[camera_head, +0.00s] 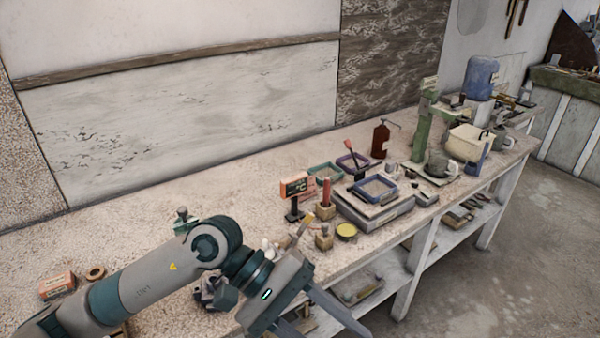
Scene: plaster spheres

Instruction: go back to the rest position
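My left arm comes in from the lower left over the pale speckled workbench (150,215). My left gripper (322,322) is at the bottom centre, by the bench's front edge, pointing down and to the right. Its two fingers are spread apart, and I see nothing between them; the tips run to the bottom edge of the picture. My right gripper is not in view. The arm hides part of the near bench top and a dark object (208,292) beside its wrist.
Farther right are a grey scale with a blue tray (375,188), a green press (422,125) and a cream tub (470,142). The back-left bench top is clear.

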